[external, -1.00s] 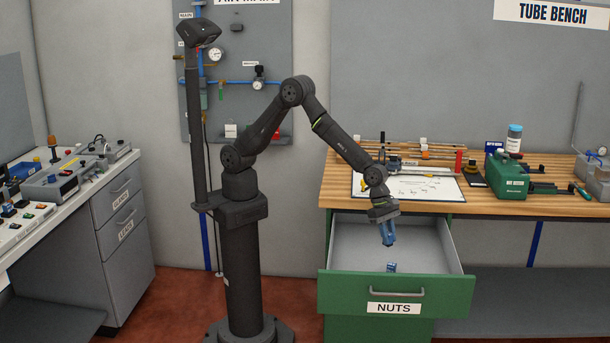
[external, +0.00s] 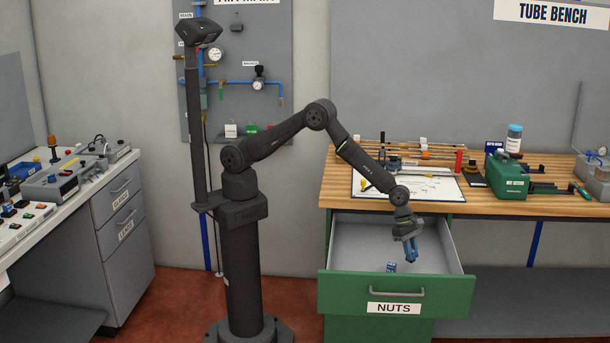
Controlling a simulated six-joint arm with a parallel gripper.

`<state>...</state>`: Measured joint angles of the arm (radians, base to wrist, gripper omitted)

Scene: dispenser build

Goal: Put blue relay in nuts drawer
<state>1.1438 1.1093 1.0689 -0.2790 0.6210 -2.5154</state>
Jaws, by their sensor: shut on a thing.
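The nuts drawer (external: 345,285) is pulled open under the wooden bench, with a green front, a grey inside and a NUTS label. My gripper (external: 411,256) points down over the right part of the drawer opening. It is shut on a blue piece, which I take for the blue relay (external: 411,250); its outline is small and hard to part from the fingers. Another small blue piece (external: 391,267) with light markings lies in the drawer, left of and below my gripper in the picture. The gap between my gripper and the drawer floor is hard to judge.
The wooden bench (external: 500,205) is above and behind the drawer, with a white sheet (external: 440,187), a green box (external: 506,175) and several tools. At left stands a grey cabinet (external: 120,220) with drawers. Most of the open drawer is bare.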

